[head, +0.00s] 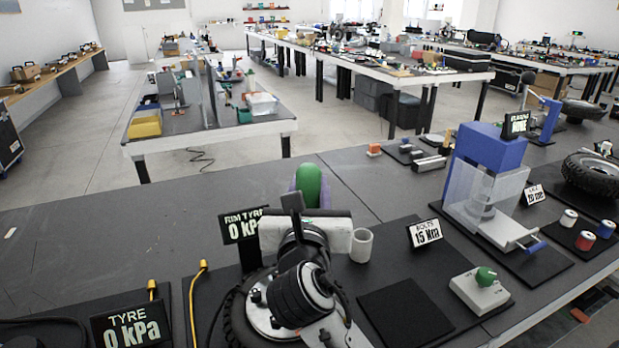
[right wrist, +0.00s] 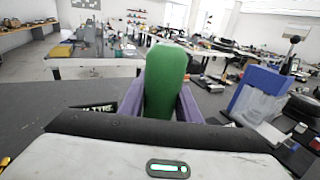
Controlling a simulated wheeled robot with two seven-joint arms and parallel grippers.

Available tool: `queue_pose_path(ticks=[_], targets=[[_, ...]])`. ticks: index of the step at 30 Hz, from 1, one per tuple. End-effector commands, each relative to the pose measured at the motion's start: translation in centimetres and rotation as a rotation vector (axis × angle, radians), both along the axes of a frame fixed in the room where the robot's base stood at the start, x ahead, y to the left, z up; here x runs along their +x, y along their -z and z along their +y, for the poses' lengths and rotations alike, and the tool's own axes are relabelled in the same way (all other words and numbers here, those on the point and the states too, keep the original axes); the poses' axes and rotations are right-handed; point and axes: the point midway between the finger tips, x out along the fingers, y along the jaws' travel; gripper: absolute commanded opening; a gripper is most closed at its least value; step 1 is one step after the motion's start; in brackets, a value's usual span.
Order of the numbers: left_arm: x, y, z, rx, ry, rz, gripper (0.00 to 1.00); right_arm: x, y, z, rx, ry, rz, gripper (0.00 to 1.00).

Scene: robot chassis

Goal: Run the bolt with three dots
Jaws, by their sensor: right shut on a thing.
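My right gripper (head: 309,182) reaches away over the bench, and its purple fingers are shut on a rounded green thing (right wrist: 166,82). The green thing stands upright between the fingers in the right wrist view; its lower part is hidden by the gripper body. Below my right arm, a wheel with a black tyre (head: 233,322) and pale rim lies on the bench, mostly covered by the arm. I cannot make out a bolt with three dots. My left gripper is not in view.
A white cup-like cylinder (head: 361,245) stands close right of the gripper. A grey box with a green knob (head: 482,290), a black mat (head: 405,312) and a blue machine (head: 488,150) are to the right. Pressure signs (head: 130,322) stand left. The bench's far left is mostly clear.

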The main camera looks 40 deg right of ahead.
Motion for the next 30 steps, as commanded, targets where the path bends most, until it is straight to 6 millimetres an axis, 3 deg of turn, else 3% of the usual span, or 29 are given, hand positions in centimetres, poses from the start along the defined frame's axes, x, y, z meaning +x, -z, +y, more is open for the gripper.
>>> queue_pose_path(ticks=[30], targets=[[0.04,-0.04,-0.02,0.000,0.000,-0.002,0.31,-0.02,0.97,-0.01,-0.004,0.000,-0.006,0.03]])
